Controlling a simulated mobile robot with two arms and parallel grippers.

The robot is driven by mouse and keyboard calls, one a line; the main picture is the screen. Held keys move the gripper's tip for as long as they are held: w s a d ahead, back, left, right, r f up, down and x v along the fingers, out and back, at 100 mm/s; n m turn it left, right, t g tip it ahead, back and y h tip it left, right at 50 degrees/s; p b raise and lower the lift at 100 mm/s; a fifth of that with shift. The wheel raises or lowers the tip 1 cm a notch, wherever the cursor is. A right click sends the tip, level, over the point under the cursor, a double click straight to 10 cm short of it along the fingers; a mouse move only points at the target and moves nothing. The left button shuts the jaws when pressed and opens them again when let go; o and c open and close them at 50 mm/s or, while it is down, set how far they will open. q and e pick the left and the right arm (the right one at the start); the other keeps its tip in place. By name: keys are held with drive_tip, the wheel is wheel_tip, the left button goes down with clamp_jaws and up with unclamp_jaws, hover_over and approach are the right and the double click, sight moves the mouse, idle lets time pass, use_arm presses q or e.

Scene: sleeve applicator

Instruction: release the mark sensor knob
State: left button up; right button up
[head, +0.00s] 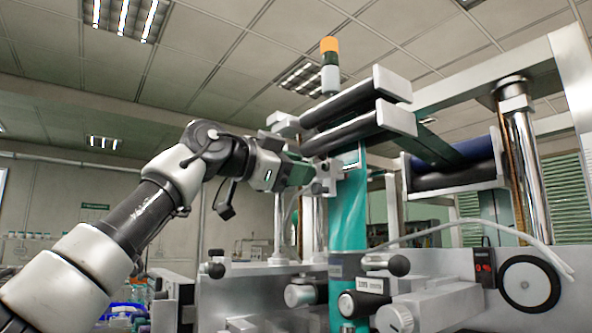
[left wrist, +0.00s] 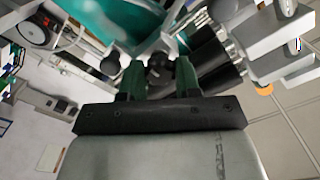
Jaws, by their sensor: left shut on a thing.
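My left gripper (head: 306,175) reaches in from the left at mid height, beside the teal sleeve film (head: 349,215). Its green fingers are at a small metal sensor block (head: 327,170) next to the film. In the left wrist view, the two green fingers of the left gripper (left wrist: 161,76) stand on either side of a small dark knob (left wrist: 158,62), the mark sensor knob, and are shut on it. In the head view the fingers largely hide the knob. My right gripper is not in view.
Black rollers (head: 345,130) with metal end blocks sit just above the gripper. A signal light (head: 329,65) stands above them. Below are a machine plate with black knobs (head: 399,265) and a handwheel (head: 529,287). Space left of the gripper is mostly open.

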use_arm(q)
drive_tip(key=shift+f, duration=0.1)
drive_tip(key=o, duration=0.6)
drive_tip(key=shift+o, duration=0.2)
drive_tip(key=b+v, duration=0.5)
drive_tip(key=v, duration=0.6)
drive_tip(key=shift+w, duration=0.1)
